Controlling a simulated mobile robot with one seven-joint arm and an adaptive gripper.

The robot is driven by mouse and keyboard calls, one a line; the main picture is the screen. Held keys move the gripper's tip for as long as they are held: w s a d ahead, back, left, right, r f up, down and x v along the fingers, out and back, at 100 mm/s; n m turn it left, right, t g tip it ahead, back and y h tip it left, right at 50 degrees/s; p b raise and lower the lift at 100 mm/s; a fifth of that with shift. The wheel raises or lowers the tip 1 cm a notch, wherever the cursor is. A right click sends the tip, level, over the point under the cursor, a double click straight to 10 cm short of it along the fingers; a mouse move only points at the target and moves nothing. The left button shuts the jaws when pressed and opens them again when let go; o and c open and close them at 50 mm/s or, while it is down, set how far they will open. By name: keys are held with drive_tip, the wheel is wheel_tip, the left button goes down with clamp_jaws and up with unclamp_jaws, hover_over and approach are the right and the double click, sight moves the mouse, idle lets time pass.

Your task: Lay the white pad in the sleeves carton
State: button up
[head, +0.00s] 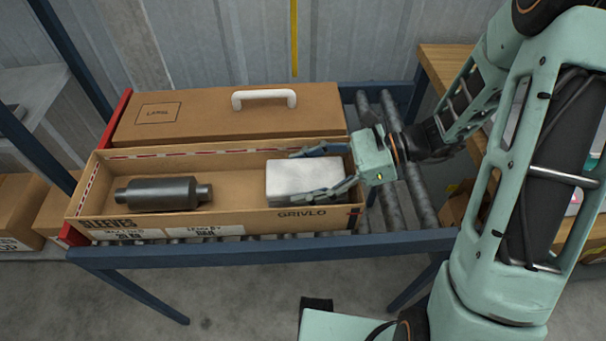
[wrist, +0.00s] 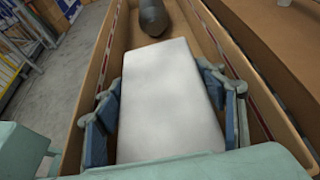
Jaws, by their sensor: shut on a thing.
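The white pad (head: 302,179) is a flat block between the fingers of my gripper (head: 322,172), inside the right part of the open sleeves carton (head: 262,219). My gripper reaches in from the right and is shut on the pad. In the wrist view the pad (wrist: 172,97) lies lengthwise between both fingers of my gripper (wrist: 168,105), between the long walls of the carton (wrist: 103,62). I cannot tell whether its underside touches the carton floor.
A dark muffler (head: 163,194) lies in the carton's left part; its end shows beyond the pad in the wrist view (wrist: 153,17). A closed carton (head: 215,117) with a white handle (head: 264,99) stands behind. Both sit on a roller conveyor (head: 390,205) with a blue frame.

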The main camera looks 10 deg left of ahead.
drive_tip(key=shift+f, duration=0.55)
drive_tip(key=o, duration=0.8)
drive_tip(key=shift+r, duration=0.1)
drive_tip(key=shift+r, duration=0.15)
drive_tip(key=p+v, duration=0.1)
drive_tip(key=v, duration=0.7)
drive_tip(key=p+v, duration=0.1)
drive_tip(key=v, duration=0.3)
drive_tip(key=shift+d+r+p, duration=0.1)
drive_tip(key=shift+r+p, duration=0.2)
drive_tip(key=shift+r, duration=0.05)
